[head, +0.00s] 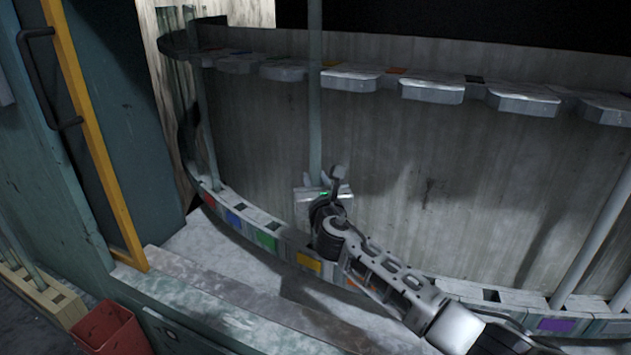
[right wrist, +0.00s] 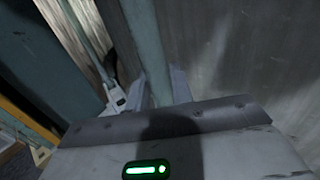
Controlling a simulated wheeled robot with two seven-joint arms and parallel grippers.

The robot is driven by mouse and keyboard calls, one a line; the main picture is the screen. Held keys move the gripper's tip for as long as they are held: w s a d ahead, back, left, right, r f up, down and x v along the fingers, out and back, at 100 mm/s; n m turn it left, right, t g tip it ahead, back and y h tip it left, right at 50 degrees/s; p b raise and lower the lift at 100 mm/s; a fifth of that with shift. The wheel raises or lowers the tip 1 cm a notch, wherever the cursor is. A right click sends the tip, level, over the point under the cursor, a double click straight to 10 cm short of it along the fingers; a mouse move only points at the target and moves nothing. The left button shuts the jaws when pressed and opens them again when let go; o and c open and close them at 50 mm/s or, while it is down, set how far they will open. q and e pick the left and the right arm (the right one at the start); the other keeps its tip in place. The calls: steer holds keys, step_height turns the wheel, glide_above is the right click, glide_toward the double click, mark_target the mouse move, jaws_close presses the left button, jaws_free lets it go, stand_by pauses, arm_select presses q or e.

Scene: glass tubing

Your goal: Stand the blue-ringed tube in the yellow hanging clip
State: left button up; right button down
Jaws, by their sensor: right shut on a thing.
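A long pale glass tube (head: 315,120) stands upright in my right gripper (head: 322,190), which is shut on it. It also shows between the fingers in the right wrist view (right wrist: 147,45). No blue ring shows on the visible part, and its top runs out of the head view. The yellow mark of the upper clip row (head: 333,63) is just right of the tube; I cannot tell whether the tube is inside a clip or in front of the row. A yellow-marked block (head: 308,262) sits in the lower row, below the gripper. My left gripper is not in view.
Upper clips (head: 432,90) and lower colour-marked blocks follow the curved grey wall (head: 420,150). Other tubes stand at the left (head: 206,135) and right (head: 595,235). A red bin (head: 112,330) and a tube rack (head: 45,300) are at lower left.

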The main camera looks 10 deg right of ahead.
steer(key=c, duration=1.1)
jaws_free()
steer(key=shift+c, duration=0.2)
steer(key=s+p, duration=0.1)
steer(key=s, duration=1.5)
steer(key=s+a+f+m+g+y, duration=0.1)
steer(key=s+f+m+g, duration=0.2)
steer(key=s+f+m, duration=0.4)
steer(key=s+a+f+m+g+y, duration=0.1)
steer(key=s+f+m+g+y, duration=0.2)
steer(key=f+m, duration=0.6)
steer(key=s+d+f+m+g, duration=0.1)
steer(key=s+f+m, duration=0.2)
steer(key=s+m, duration=0.4)
steer(key=s+d+f+m, duration=0.1)
steer(key=s+f+m, duration=0.3)
steer(key=s+m, duration=0.3)
steer(key=m, duration=0.3)
steer(key=shift+d+g, duration=0.4)
